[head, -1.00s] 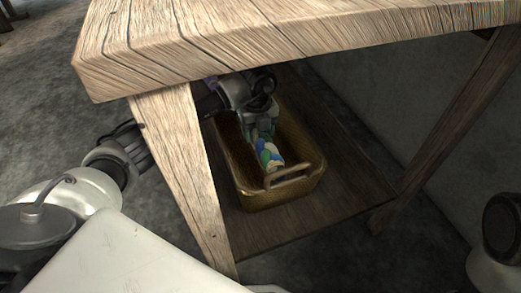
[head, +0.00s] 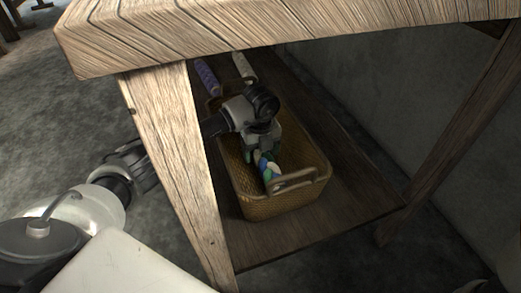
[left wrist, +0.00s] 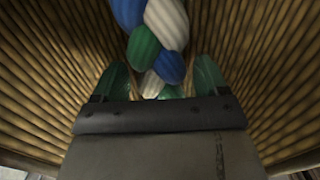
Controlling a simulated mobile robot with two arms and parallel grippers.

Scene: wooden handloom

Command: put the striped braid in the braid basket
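The striped braid (head: 268,171), with blue, green and white strands, lies inside the braid basket (head: 258,207), a golden-brown woven basket with a handle at its near end. The braid also shows in the left wrist view (left wrist: 158,35), between ribbed basket walls. My left gripper (head: 264,152) reaches down into the basket over the braid and hides part of it. In the left wrist view its two green fingertips (left wrist: 162,80) stand apart, one on each side of the braid, with gaps visible. My right gripper is not in view.
The basket stands on a low wooden shelf (head: 345,195) under a thick wooden top (head: 290,25). A wooden leg (head: 180,165) stands close to my left arm. Behind the basket are a purple patterned roll (head: 206,76) and a whitish roll (head: 244,67). The shelf right of the basket is clear.

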